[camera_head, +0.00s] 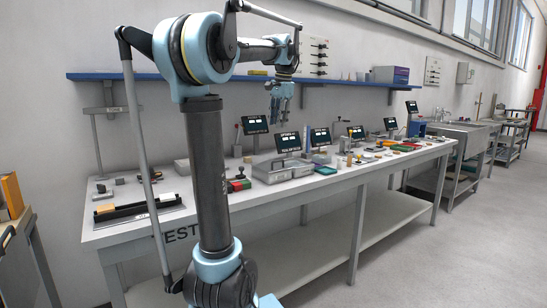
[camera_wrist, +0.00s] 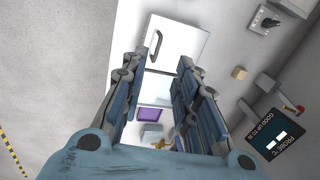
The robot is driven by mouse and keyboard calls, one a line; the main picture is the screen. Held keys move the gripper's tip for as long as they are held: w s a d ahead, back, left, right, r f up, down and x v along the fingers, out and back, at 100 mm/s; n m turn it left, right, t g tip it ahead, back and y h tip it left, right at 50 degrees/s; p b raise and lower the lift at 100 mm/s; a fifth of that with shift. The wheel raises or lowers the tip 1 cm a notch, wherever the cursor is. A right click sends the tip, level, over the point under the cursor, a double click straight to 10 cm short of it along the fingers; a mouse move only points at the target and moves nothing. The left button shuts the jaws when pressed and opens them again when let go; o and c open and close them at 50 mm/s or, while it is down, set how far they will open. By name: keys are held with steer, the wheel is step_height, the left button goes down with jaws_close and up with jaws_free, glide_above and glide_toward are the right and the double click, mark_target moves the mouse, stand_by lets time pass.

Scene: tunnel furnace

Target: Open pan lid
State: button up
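The pan (camera_head: 275,174) is a pale metal box on the bench, with a flat lid (camera_head: 284,163) and a handle on top. In the wrist view the lid (camera_wrist: 185,38) is a white panel near the top. Its grey bar handle (camera_wrist: 153,50) lies near the lid's left edge. My gripper (camera_head: 278,112) hangs over the bench above the pan. In the wrist view my gripper (camera_wrist: 163,60) has its two blue fingers spread apart, with nothing held between them. The handle shows beside the left fingertip; contact cannot be told. The fingers hide parts of the pan.
The long bench (camera_head: 150,229) carries several small dark screens, including one (camera_head: 255,125) behind the pan. A blue-edged shelf (camera_head: 345,82) runs along the wall behind. Open floor (camera_head: 465,245) lies at right.

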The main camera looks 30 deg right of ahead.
steer(key=d, duration=0.3)
glide_toward(278, 161)
steer(key=shift+m, duration=0.4)
steer(key=f, duration=0.2)
steer(key=w+f, duration=0.1)
steer(key=f, duration=0.1)
steer(key=w+f, duration=0.1)
steer(key=f, duration=0.2)
steer(key=shift+f, duration=0.1)
jaws_close()
